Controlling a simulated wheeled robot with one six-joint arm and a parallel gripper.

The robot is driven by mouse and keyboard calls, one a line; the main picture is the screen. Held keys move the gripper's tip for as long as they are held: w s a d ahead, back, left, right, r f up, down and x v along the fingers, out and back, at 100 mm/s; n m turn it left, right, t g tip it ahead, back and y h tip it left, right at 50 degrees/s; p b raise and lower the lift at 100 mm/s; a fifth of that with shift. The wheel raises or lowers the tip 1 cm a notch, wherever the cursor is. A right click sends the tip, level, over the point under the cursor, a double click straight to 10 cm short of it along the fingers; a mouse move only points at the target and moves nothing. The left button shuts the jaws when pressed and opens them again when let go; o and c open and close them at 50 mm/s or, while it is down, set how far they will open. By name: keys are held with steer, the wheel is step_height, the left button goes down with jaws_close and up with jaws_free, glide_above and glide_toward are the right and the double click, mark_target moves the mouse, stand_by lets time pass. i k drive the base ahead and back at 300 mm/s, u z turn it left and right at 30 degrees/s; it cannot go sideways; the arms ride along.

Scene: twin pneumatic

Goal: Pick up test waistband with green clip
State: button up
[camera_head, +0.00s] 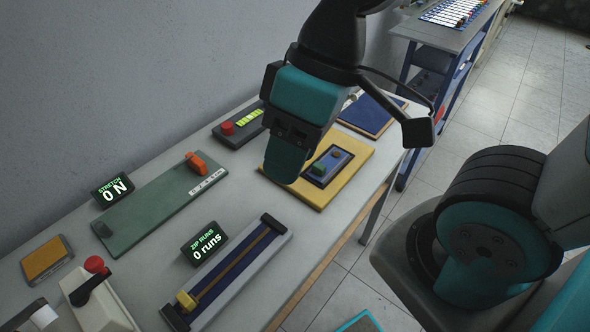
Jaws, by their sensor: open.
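A green clip (319,168) sits on a small dark blue strip (338,160), which appears to be the test waistband. The strip lies on a yellow board (355,172) on the bench. A small orange-brown piece is at the strip's far end. My gripper (287,163) reaches down from the top, in front of the board's left part, and hides some of it. It is open, with nothing seen in it. The picture does not clearly show its height or both fingertips. The clip and strip look apart from it.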

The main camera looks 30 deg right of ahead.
mark_target(320, 171)
steer(key=u, duration=0.7)
steer(key=k, duration=0.2)
steer(key=z, duration=1.1)
steer(key=k, duration=1.3)
steer(key=u, duration=0.65)
steer(key=i, duration=1)
steer(key=u, duration=0.2)
